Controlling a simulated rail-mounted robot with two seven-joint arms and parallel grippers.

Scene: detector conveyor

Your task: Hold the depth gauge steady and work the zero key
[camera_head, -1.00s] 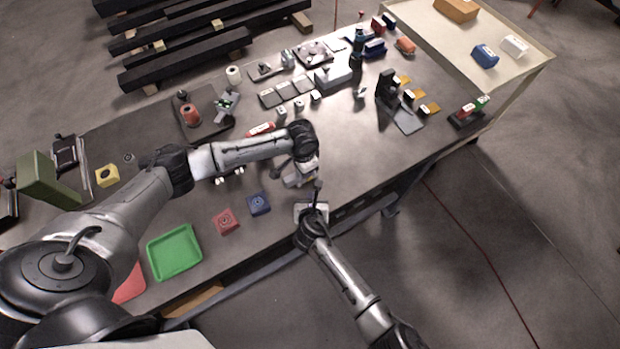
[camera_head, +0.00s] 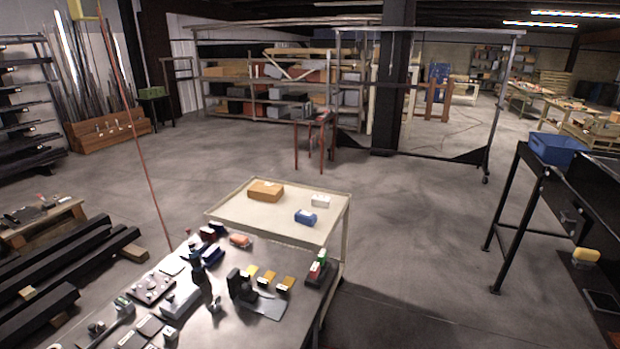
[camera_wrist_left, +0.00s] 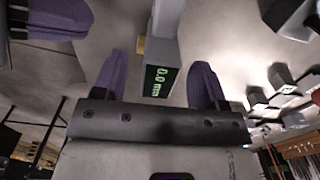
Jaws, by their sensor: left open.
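The depth gauge (camera_wrist_left: 165,55) shows in the left wrist view as a grey body with a lit green display reading 0.0 mm. A small yellow piece (camera_wrist_left: 141,45), likely the zero key, sits on its left side. My left gripper (camera_wrist_left: 160,62) has its purple fingers apart, one on each side of the gauge, with gaps visible. A purple finger at the top left, apparently of my right gripper (camera_wrist_left: 62,15), is left of the gauge; its full opening is cut off. The head view shows neither gripper nor the gauge.
In the head view, the workbench (camera_head: 225,325) carries several small items and a black stand (camera_head: 243,285). A cream trolley (camera_head: 270,215) behind it holds an orange box (camera_head: 265,190), a blue item (camera_head: 305,217) and a white box (camera_head: 320,200). Open floor lies beyond.

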